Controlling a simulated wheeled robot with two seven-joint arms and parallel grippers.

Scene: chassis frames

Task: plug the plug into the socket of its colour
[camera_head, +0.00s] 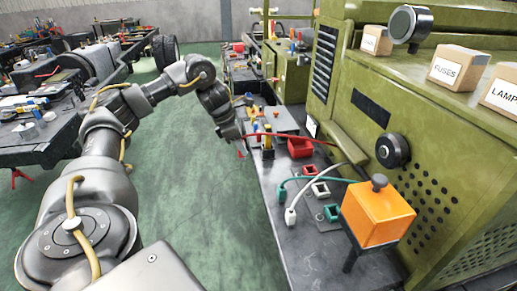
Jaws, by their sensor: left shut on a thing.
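My left gripper (240,141) hangs at the left edge of the grey bench, with its jaws pointing down. It is shut on a small red thing, apparently the red plug (241,153), at the end of a red cable that runs right to the green machine. The plug is mostly hidden. The red socket (310,171), white socket (320,189) and green socket (331,212) stand in a row on the bench. A green plug (280,193) on a green cable and a white plug (290,216) on a white cable stand left of them. My right gripper is out of view.
A red box (300,148) and a yellow-and-black object (268,147) stand on the bench (296,258) near my gripper. An orange box (378,213) on a dark stand is at the front right. The green machine (440,120) walls off the right side.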

